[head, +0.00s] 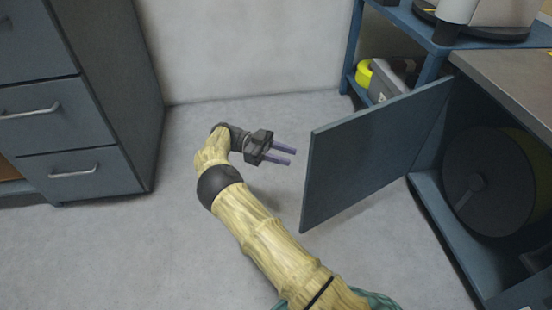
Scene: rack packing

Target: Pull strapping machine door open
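The blue-grey door (372,152) of the strapping machine stands swung out from its cabinet. The cabinet's lower frame (450,235) is at the right, with a large dark reel (488,182) visible inside. My gripper (293,154) is just left of the door's free edge, over the floor. Its two purple fingers point right toward the door and are spread apart with nothing between them. A gap shows between the fingertips and the door edge in the picture.
A blue drawer cabinet (92,115) with metal handles stands at the left. A worktop (515,70) lies above the reel. The grey floor between is clear.

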